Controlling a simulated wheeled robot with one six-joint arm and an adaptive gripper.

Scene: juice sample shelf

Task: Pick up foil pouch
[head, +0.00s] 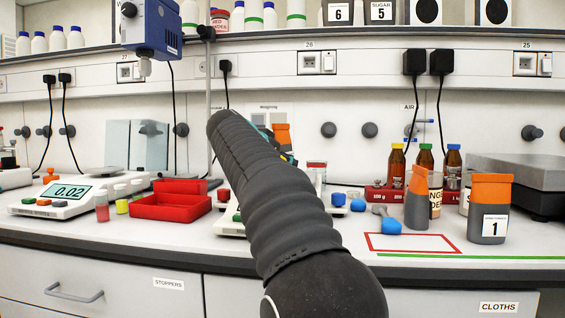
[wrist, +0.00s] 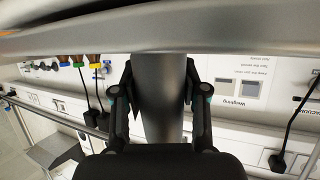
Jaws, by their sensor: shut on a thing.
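A foil pouch with an orange top (head: 282,134) shows just past the end of my arm, near the middle of the head view. My gripper (head: 284,154) is mostly hidden behind my arm there. In the wrist view my gripper (wrist: 161,92) is shut on the grey body of the pouch (wrist: 160,80), with one finger on each side. The arm hides the pouch's lower part in the head view.
A red open box (head: 171,207) and a scale reading 0.02 (head: 66,201) are at left. A red outlined area (head: 410,243) lies on the bench before the pouches. Capped brown bottles (head: 397,166) stand behind. A grey bar (wrist: 90,42) crosses the wrist view.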

